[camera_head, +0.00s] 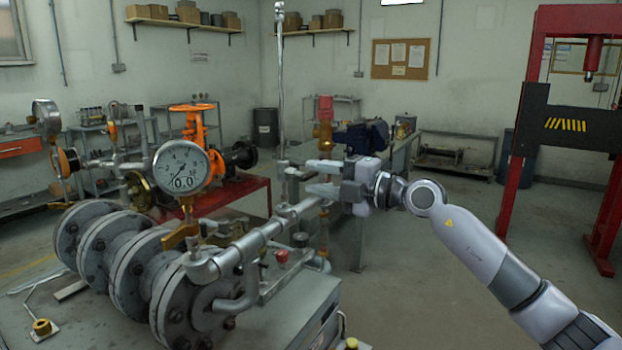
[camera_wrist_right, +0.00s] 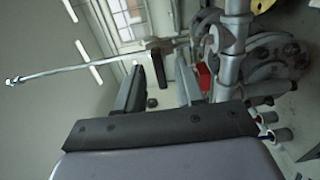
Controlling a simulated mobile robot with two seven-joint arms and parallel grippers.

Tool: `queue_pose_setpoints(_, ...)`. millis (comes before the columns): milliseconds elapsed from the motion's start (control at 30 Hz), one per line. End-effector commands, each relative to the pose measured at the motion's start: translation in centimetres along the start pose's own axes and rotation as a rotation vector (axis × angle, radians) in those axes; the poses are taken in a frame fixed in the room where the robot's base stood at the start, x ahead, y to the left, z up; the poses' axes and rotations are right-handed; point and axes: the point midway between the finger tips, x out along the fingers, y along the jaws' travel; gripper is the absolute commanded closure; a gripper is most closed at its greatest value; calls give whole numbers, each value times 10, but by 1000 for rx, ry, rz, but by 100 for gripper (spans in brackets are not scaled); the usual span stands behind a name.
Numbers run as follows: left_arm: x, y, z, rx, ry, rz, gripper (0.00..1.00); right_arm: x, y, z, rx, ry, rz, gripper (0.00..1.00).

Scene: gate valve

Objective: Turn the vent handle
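A tall thin grey rod (camera_head: 280,90) with a small knob at its top rises upright from the pipe fitting behind the gauge. I take it for the vent handle, but cannot be sure. My right gripper (camera_head: 312,178) points left towards the rod's lower end, its two fingers apart. In the right wrist view the rod (camera_wrist_right: 85,68) runs left from a dark block (camera_wrist_right: 158,62) beyond or between the fingertips of my right gripper (camera_wrist_right: 160,80). Contact cannot be told. My left gripper is not in view.
A round pressure gauge (camera_head: 181,166), grey flanged pipework (camera_head: 125,255) and an orange valve (camera_head: 193,125) stand to the left. A red knob (camera_head: 281,255) sits below the pipe. A red press frame (camera_head: 525,120) stands right. Open floor (camera_head: 450,215) lies between.

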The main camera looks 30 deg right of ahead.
Motion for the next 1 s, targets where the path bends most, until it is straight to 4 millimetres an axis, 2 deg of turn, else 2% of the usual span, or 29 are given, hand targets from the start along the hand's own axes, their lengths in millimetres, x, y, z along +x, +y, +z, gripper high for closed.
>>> queue_pose_setpoints(100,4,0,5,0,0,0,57,-20,-4,1,-1,-1,-4,63)
queue_pose_setpoints(333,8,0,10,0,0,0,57,-43,-2,0,1,0,-2,63)
queue_pose_setpoints(1000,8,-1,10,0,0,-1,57,-47,-1,-1,6,3,0,63)
